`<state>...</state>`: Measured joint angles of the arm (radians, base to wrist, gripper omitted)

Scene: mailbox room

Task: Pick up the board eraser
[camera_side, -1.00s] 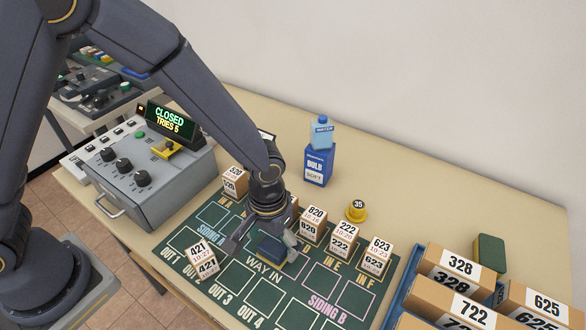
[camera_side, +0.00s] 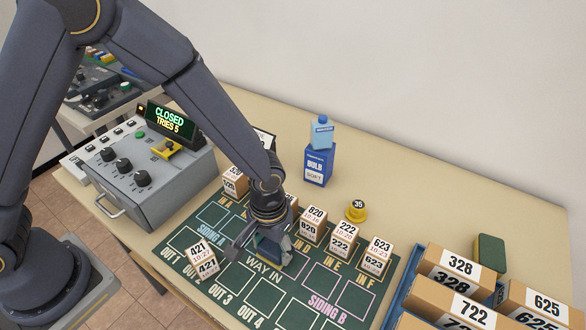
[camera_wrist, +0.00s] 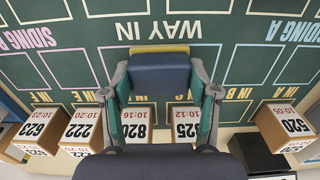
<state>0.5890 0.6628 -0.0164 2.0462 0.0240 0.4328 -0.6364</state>
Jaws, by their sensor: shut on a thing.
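The board eraser, a dark blue block with a yellow edge, is between my fingers in the wrist view (camera_wrist: 160,72) and in the side view (camera_side: 270,252). My gripper (camera_wrist: 163,88) points down at the green mat and is shut on the eraser, one finger on each side. In the side view my gripper (camera_side: 268,246) is over the WAY IN part of the mat. The fingers partly hide the eraser there. I cannot tell whether it touches the mat.
Numbered cartons stand close by, including 820 (camera_side: 311,228), 222 (camera_side: 344,240) and 421 (camera_side: 203,262). A blue bulb box (camera_side: 318,166) with a water bottle stands behind. A green block (camera_side: 490,254) and a blue tray (camera_side: 396,309) of boxes are at right. A control console (camera_side: 150,175) is at left.

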